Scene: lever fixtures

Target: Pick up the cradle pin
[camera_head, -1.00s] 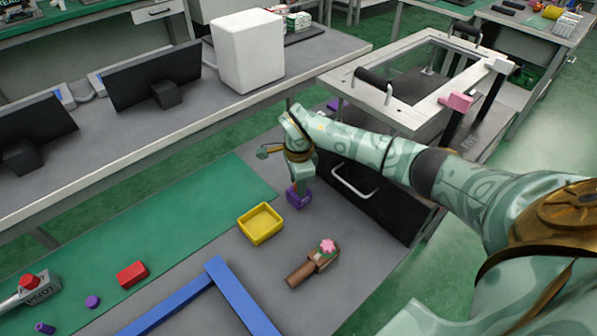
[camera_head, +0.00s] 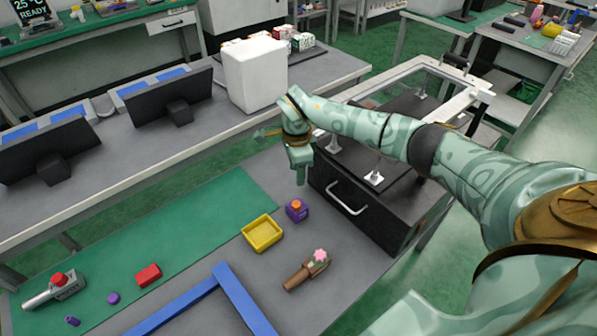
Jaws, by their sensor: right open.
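Which piece is the cradle pin I cannot tell for certain. A brown piece with a pink flower-shaped knob (camera_head: 306,271) lies on the grey table. A small purple block with an orange top (camera_head: 297,209) stands beside the yellow tray (camera_head: 263,233). A small purple pin (camera_head: 72,321) and a purple disc (camera_head: 113,298) lie at the lower left. My right gripper (camera_head: 301,181) hangs fingers down above and behind the purple block, open and apart from it. My left gripper is not in view.
A black drawer box with a silver handle (camera_head: 347,199) stands right of my gripper. A blue bar frame (camera_head: 240,297) lies in front. A red block (camera_head: 148,275) and a grey lever fixture with a red knob (camera_head: 57,289) are at left. The green mat (camera_head: 190,242) is mostly clear.

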